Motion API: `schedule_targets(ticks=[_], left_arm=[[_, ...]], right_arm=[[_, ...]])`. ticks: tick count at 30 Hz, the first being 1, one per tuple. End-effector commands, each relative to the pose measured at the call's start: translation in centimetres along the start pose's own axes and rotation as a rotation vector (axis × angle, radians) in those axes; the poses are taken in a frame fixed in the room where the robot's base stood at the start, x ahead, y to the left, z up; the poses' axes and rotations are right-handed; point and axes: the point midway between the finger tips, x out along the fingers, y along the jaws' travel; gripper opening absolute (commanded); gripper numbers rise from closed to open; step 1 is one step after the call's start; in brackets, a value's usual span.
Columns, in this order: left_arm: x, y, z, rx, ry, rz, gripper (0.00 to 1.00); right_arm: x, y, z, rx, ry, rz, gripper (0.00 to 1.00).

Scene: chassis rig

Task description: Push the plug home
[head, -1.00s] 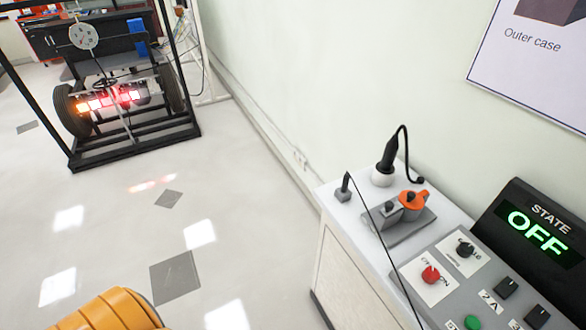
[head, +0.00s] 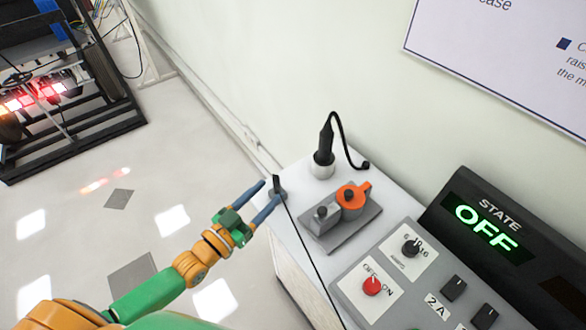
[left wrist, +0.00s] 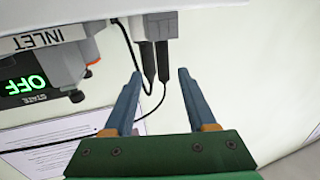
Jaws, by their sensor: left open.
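A small dark plug (head: 276,182) stands in a grey base at the left corner of the white bench top, with a thin black cable running from it toward the front. My left gripper (head: 269,190) is open, its two blue fingers pointing at this plug. Whether they touch it I cannot tell. In the left wrist view, two dark plug-like handles (left wrist: 148,62) with cables show between and beyond the open fingertips (left wrist: 160,75), against pale grey blocks. A larger black plug (head: 326,138) stands in a white round holder farther back. My right gripper is not in view.
A grey block with an orange rotary part (head: 352,197) stands right of the small plug. A control panel has a red knob (head: 372,286) and a display (head: 486,228) reading STATE OFF. An INLET label (left wrist: 39,37) shows in the wrist view. The wall rises behind the bench.

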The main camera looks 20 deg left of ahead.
Motion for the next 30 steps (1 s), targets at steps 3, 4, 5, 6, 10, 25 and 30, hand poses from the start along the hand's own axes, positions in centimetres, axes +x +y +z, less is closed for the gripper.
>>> schedule_targets(ticks=[3, 4, 5, 6, 10, 25, 30], left_arm=[[1.7, -0.1, -0.1, 0.0, 0.002, -0.001, 0.57], [2.2, -0.2, -0.1, 0.001, 0.002, -0.001, 0.57], [2.8, -0.2, 0.0, 0.001, 0.002, -0.001, 0.57], [3.6, -0.3, 0.1, 0.002, 0.002, -0.002, 0.57], [5.8, -0.4, 0.3, 0.001, 0.0, -0.002, 0.57], [6.4, -0.4, 0.5, 0.001, -0.004, -0.001, 0.0], [6.4, -0.4, 0.4, 0.001, -0.004, -0.002, 0.0]], right_arm=[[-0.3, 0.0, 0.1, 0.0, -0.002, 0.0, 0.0], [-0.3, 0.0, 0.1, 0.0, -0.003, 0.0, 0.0], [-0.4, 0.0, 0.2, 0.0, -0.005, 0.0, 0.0], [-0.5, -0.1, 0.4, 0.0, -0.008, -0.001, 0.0], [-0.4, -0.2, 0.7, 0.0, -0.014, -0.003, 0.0], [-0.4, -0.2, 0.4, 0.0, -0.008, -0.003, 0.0], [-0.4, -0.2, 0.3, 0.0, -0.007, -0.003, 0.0]])
